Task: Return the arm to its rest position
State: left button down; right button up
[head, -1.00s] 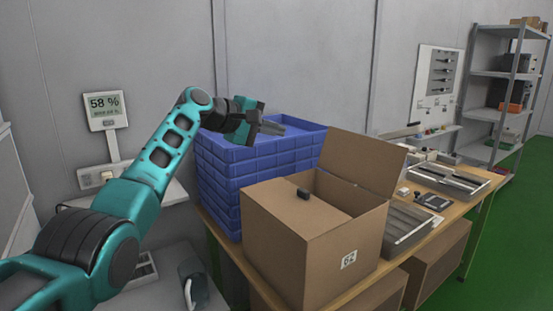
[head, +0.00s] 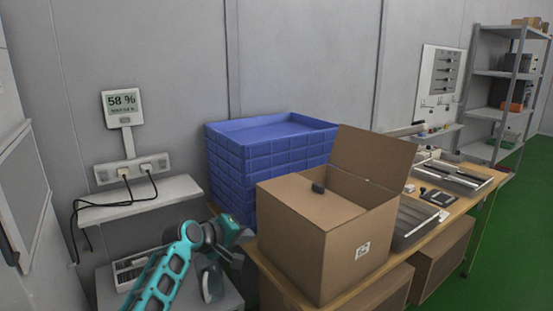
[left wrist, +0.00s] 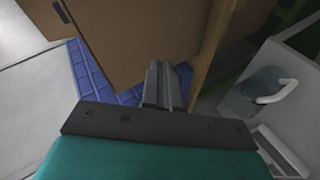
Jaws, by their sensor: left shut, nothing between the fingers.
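My left arm (head: 168,272) is teal and comes in low at the bottom of the head view. My left gripper (head: 246,262) is at the front left corner of the workbench, below the top of the blue crates, partly hidden by its own wrist. In the left wrist view the fingers (left wrist: 161,88) are together with nothing between them. They point towards the cardboard box (left wrist: 130,40) and the blue crates (left wrist: 100,75). My right gripper is not in view.
An open cardboard box (head: 320,245) stands on the wooden bench (head: 375,285) beside stacked blue crates (head: 275,130). A wall shelf (head: 140,200) with a socket strip and cables is at left. A mug (left wrist: 262,92) stands on a low grey surface.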

pick_arm(q)
jog(key=s+a+f+m+y, duration=0.2)
jog(key=s+a+f, duration=0.1)
jog(key=s+f, duration=0.55)
jog(key=s+a+f+m+y, duration=0.1)
jog(key=s+a+f, duration=0.2)
jog(key=s+f, duration=0.55)
jog(key=s+a+f+m+y, duration=0.1)
jog(key=s+a+m, duration=0.1)
jog(key=s, duration=0.8)
jog(key=s+a+f+m+t+y, duration=0.1)
jog(key=s+m, duration=0.2)
jog(key=s, duration=0.7)
jog(key=shift+s+a+f+m, duration=0.25)
jog(key=shift+s+a+m, duration=0.1)
jog(key=shift+m, duration=0.05)
